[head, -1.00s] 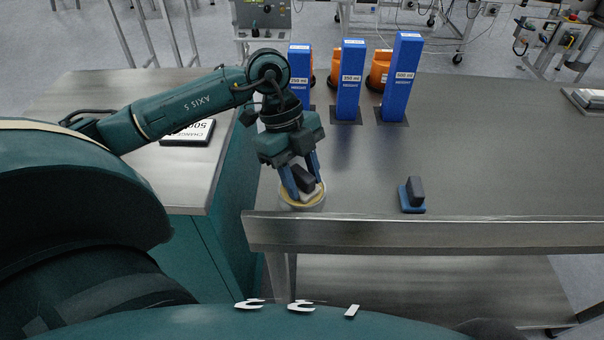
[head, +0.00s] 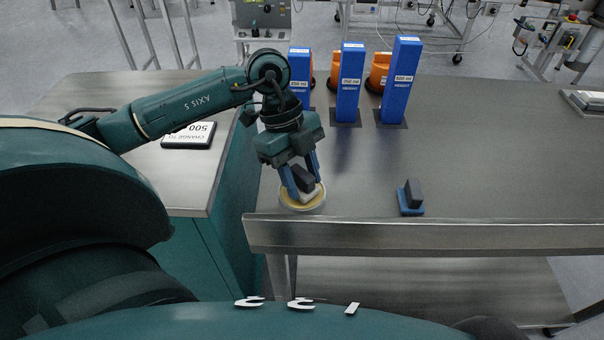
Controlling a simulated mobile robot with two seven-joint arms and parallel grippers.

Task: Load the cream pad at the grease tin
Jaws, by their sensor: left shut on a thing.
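My left gripper (head: 303,178) is over the grease tin near the front left corner of the steel table. It is shut on the dark handle of the cream pad (head: 310,194). The pad's pale body is at the mouth of the round grease tin (head: 289,203), within its yellowish rim. I cannot tell how firmly the pad touches the grease. The gripper and pad hide part of the tin's inside. My right gripper is not in view.
A blue pad with a dark handle (head: 411,197) stands on the table (head: 480,160) to the right. Three blue blocks with volume labels (head: 349,85) stand at the back, orange containers (head: 379,70) behind them. A sign (head: 188,135) lies on the left bench. The table's middle is clear.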

